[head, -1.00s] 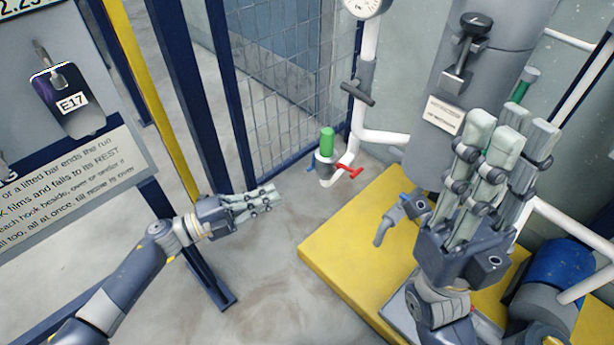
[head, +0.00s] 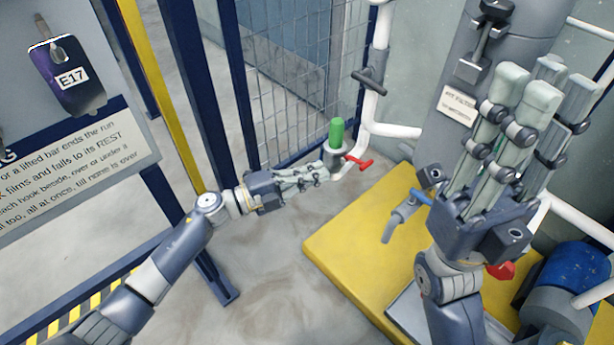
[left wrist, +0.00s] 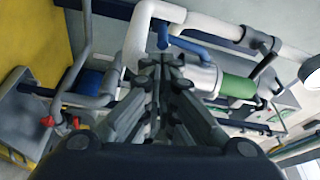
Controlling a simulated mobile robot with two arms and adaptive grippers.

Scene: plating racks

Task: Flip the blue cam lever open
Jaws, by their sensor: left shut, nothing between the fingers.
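The blue cam lever (left wrist: 192,45) shows in the left wrist view beside a silver coupling (left wrist: 200,80) with a green cylinder (left wrist: 238,87). The blue lever cannot be made out there, behind or beside my fingers. My left gripper (head: 316,180) is shut and empty, its fingertips close to the coupling's left side; I cannot tell whether they touch. My right gripper (head: 545,80) points up, away from the coupling.
A white pipe (head: 392,130) runs beside the coupling, with a mesh fence (head: 285,80) behind. A yellow platform (head: 345,235) and a large grey cylinder (head: 455,70) stand to the right. A sign board (head: 70,190) is at the left. The floor between is clear.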

